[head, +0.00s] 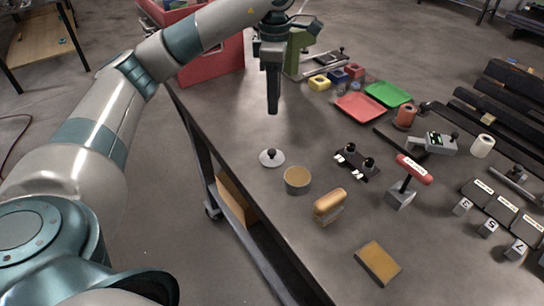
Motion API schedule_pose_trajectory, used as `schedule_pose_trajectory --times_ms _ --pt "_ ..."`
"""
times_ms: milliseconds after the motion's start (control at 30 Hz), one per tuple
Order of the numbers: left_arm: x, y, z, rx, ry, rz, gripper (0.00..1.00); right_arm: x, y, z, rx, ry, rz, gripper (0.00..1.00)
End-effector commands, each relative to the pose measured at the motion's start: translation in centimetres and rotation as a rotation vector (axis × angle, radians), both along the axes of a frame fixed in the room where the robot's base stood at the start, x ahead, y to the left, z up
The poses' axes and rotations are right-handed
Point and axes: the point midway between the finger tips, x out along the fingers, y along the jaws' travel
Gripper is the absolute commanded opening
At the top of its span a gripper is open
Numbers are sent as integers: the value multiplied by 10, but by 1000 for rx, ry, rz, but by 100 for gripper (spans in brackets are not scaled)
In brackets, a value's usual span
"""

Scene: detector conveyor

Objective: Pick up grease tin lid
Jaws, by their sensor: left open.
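The grease tin lid (266,160) is a flat pale disc with a dark knob on top. It lies on the grey table, left of and apart from the round tin (297,180), which is open and shows tan grease inside. My left gripper (273,108) points down from the arm at the top, on the far side of the lid in the picture and apart from it. It is open, though its fingers overlap from this angle, and no object shows in it. My right gripper is not in the picture.
A brush-like block with a tan top (330,204) and a flat tan pad (378,262) lie in front. A red-handled tool (413,168) stands at the right. Red (361,106) and green (388,93) trays lie behind. The table's left edge is close to the lid.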

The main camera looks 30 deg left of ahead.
Motion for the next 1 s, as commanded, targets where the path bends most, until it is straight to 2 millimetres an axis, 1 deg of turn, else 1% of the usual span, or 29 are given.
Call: schedule_pose_trajectory --times_ms 133,267,600,733,900,1000 --pt "-1 0 -9 0 4 0 43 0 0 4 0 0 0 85" --pt "-1 0 -25 0 4 0 43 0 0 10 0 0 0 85" --pt "-2 0 -83 0 6 0 43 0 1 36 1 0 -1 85" --pt "-1 0 -103 -1 4 0 43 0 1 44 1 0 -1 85" --pt "-1 0 -118 -1 2 -1 43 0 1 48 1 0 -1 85" --pt "-1 0 -121 0 1 -1 43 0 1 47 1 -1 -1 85"
